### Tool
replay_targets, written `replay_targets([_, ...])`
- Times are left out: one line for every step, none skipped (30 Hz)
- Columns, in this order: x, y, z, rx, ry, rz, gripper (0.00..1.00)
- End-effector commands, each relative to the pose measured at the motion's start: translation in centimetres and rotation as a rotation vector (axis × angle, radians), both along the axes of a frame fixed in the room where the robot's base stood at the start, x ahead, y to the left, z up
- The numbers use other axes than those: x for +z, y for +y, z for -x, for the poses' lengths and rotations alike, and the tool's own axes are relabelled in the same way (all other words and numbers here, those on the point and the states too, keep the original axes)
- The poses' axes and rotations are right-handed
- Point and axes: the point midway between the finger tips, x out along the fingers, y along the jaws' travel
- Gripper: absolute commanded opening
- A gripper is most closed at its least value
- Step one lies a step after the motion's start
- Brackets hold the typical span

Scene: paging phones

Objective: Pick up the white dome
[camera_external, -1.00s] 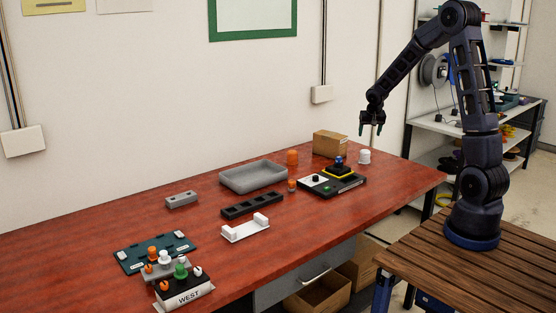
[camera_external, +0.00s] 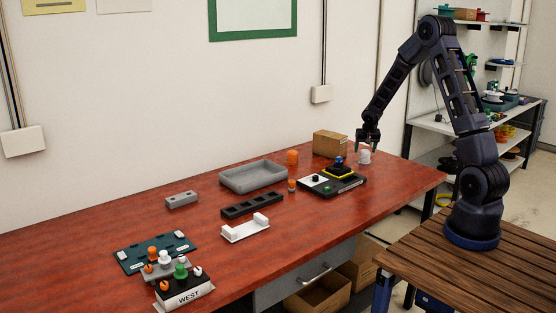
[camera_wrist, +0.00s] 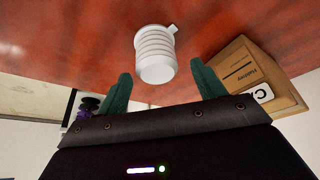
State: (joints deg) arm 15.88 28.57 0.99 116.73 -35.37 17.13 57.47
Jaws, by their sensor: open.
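The white dome (camera_external: 364,157) stands upright on the red table near its far right end. In the wrist view the white dome (camera_wrist: 155,54) shows ribbed sides and a small tab, and lies ahead of and between my two green fingertips. My gripper (camera_external: 368,149) is open and empty, pointing down, right at the dome in the outside view and partly in front of it. In the wrist view my gripper (camera_wrist: 162,88) has its fingers spread wider than the dome. I cannot tell whether the fingertips touch it.
A cardboard box (camera_external: 330,144) stands just left of the dome, and beside the right finger in the wrist view (camera_wrist: 250,80). A black control box (camera_external: 332,182) with a blue-topped joystick sits in front. An orange dome (camera_external: 292,157) and grey tray (camera_external: 253,176) are farther left.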

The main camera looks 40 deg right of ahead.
Motion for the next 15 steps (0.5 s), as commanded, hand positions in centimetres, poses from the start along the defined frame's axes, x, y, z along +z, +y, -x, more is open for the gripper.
replay_targets([-0.6,-0.2,-0.1,-0.001,0.003,0.000,0.69])
replay_targets([-0.9,-0.4,-0.1,-0.001,0.003,0.000,0.69])
replay_targets([-1.4,-0.6,-0.3,0.000,0.002,-0.001,0.69])
replay_targets([-1.8,-0.7,-0.4,0.000,0.002,-0.001,0.69])
replay_targets([-2.2,-0.9,-0.5,0.000,0.002,-0.001,0.69])
replay_targets([-2.6,-1.0,-0.6,0.000,0.002,-0.001,0.69])
replay_targets([-2.9,-1.1,-0.8,0.001,0.002,0.001,0.69])
replay_targets([-3.2,-1.2,-0.9,0.001,0.002,0.001,0.69])
replay_targets([-3.6,-1.3,-1.0,0.000,0.002,0.001,0.69])
replay_targets([-3.8,-1.3,-1.0,0.000,0.002,0.001,0.69])
replay_targets([-4.0,-1.4,-1.1,0.001,0.002,0.001,0.69])
replay_targets([-4.1,-1.4,-1.1,0.001,0.001,0.001,0.69])
replay_targets([-4.2,-1.5,-1.2,0.002,0.001,0.002,0.69])
replay_targets([-4.3,-1.5,-1.2,0.002,0.001,0.002,0.69])
replay_targets([-4.3,-1.5,-1.2,0.002,0.001,0.002,0.69])
